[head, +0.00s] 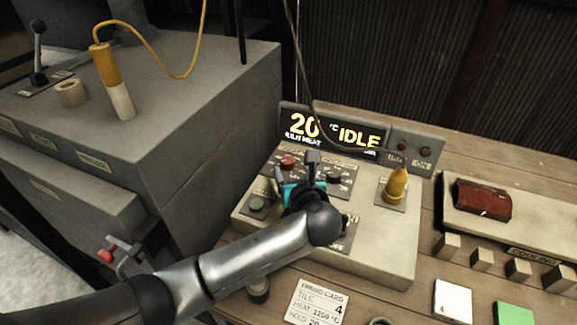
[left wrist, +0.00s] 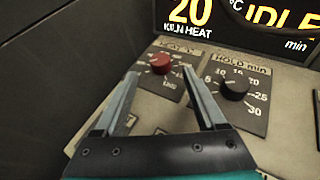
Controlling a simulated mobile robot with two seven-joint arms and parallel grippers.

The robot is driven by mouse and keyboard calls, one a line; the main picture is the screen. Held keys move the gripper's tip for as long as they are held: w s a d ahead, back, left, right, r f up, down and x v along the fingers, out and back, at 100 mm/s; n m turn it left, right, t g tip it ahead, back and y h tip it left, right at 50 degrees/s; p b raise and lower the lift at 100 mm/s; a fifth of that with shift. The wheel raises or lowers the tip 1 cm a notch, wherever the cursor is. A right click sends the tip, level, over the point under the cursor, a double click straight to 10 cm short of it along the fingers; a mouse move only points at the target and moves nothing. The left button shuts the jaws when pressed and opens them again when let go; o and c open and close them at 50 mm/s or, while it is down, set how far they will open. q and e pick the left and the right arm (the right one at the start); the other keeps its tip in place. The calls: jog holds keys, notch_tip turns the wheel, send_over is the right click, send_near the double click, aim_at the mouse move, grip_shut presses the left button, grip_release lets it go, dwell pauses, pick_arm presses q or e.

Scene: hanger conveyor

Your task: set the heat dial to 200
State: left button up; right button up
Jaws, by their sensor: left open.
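The heat dial (left wrist: 160,63) is a red knob on a dark scale plate labelled HEAT; it also shows in the head view (head: 288,162), at the upper left of the control box (head: 375,250). The setting it points at is too small to read. My left gripper (left wrist: 160,85) is open, its two fingers spread just in front of the red knob, with nothing between them. In the head view my left gripper (head: 296,176) hangs over the box, partly hidden by its own wrist. The display (head: 333,130) reads 20 °C, KILN HEAT and IDLE. My right gripper is not in view.
A black HOLD min dial (left wrist: 234,86) sits right of the heat dial, close to the right finger. A yellow cone-shaped knob (head: 396,186) stands on the box's right. A firing card (head: 318,303) lies in front.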

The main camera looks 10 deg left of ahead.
aim_at(288, 161)
pick_arm(q)
jog(key=b+x, duration=0.1)
jog(key=x, duration=0.4)
jog(key=shift+w+a+f+b, duration=0.1)
jog(key=shift+w+f+b, duration=0.1)
jog(key=shift+w+b, duration=0.1)
jog(key=shift+w+a+f, duration=0.15)
jog(key=shift+w+a, duration=0.05)
jog(key=shift+w, duration=0.25)
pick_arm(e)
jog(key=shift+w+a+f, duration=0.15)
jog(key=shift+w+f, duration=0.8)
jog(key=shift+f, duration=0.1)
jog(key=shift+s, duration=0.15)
pick_arm(q)
jog(key=c, duration=0.3)
grip_shut()
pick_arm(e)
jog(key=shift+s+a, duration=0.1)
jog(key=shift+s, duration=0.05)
